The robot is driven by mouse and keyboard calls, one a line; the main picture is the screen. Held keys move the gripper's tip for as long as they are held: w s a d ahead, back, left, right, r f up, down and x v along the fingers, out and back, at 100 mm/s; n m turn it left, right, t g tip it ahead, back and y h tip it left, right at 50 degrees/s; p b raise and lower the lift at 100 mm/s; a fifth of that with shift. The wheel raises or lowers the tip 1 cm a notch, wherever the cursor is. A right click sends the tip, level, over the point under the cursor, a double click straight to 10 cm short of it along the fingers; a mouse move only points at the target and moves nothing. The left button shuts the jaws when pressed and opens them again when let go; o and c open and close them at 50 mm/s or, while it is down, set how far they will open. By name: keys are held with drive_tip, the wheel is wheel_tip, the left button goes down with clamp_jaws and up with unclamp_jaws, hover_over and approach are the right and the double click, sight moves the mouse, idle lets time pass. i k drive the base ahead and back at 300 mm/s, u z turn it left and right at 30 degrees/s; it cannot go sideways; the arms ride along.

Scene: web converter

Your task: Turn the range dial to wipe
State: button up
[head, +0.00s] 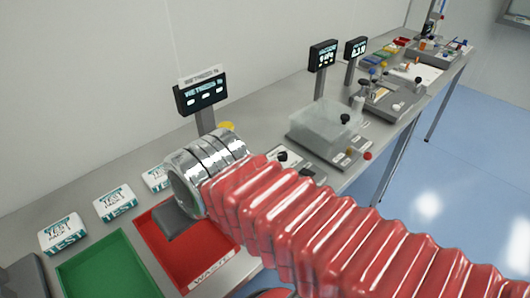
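No dial can be read as the range dial from here. A small black knob (282,157) stands on a pale plate on the bench, just right of my arm's silver end. Another black knob (345,118) shows by a clear box; its marks are too small to read. My arm, in red bellows, reaches in from the lower right and ends in silver rings above the red tray. A dark grey block (178,222) shows below the rings; I cannot tell whether it is part of my gripper or lies in the tray. My gripper's fingers cannot be made out.
A red tray (205,274) and a green tray (128,277) lie in front, with white test packs (115,203) behind them. A wetness display (201,93) stands behind my arm. The clear box (322,128) and further stations line the bench to the right; blue floor lies beyond its edge.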

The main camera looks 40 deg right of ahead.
sight(283, 157)
drive_tip(key=u, duration=0.75)
drive_tip(key=k, duration=0.9)
drive_tip(key=z, duration=0.8)
drive_tip(key=i, duration=1)
drive_tip(key=z, duration=0.05)
